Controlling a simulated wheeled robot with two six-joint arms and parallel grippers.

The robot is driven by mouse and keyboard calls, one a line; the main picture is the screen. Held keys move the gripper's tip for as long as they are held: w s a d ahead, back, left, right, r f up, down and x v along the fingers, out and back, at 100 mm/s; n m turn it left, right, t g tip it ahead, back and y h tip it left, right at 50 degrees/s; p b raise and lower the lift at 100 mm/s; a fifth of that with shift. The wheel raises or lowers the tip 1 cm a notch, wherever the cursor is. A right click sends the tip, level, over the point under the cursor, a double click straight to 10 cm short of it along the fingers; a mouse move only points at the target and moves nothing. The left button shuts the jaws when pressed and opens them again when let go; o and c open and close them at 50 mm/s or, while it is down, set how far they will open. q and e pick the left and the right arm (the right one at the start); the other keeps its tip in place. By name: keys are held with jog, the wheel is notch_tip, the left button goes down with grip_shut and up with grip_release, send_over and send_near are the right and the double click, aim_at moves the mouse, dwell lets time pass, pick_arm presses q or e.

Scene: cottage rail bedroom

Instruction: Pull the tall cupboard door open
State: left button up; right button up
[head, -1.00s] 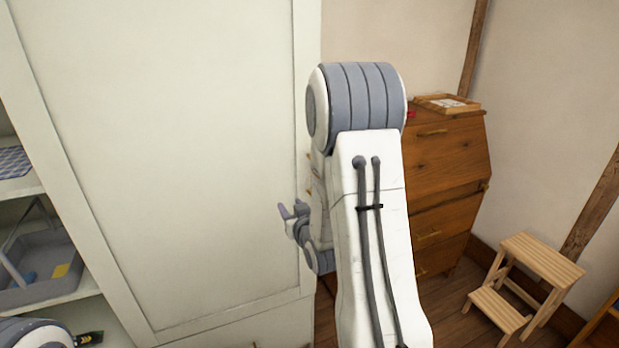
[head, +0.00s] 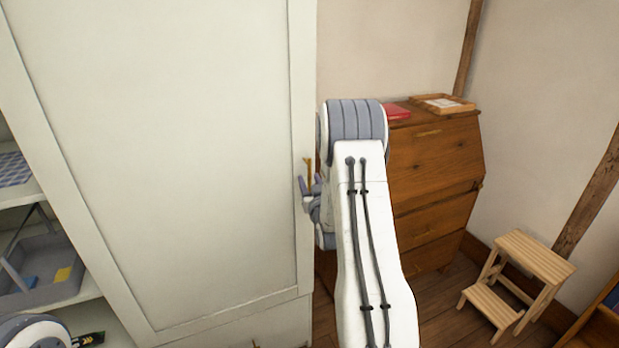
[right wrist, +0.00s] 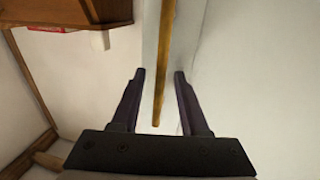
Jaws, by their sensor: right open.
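The tall cupboard door (head: 170,150) is a pale cream panel that fills the left and middle of the head view. It looks shut. Its brass bar handle (head: 308,172) stands upright near the door's right edge. In the right wrist view the handle (right wrist: 166,60) runs between the two fingers. My right gripper (head: 308,188) is at the handle's lower part, and in the wrist view its fingers (right wrist: 159,74) are apart on either side of the bar, with gaps showing. My left gripper is not in view; part of my left arm shows at the bottom left.
Open shelves at the left hold a grey tray (head: 50,284) and a checked cloth (head: 14,170). A wooden bureau (head: 435,165) stands right of the cupboard, carrying a red book (head: 396,111) and a wooden tray (head: 462,105). A step stool (head: 537,255) stands on the floor at right.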

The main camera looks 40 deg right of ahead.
jog(key=shift+w+d, duration=0.1)
jog(key=shift+w, duration=0.15)
grip_shut()
dwell(1.4)
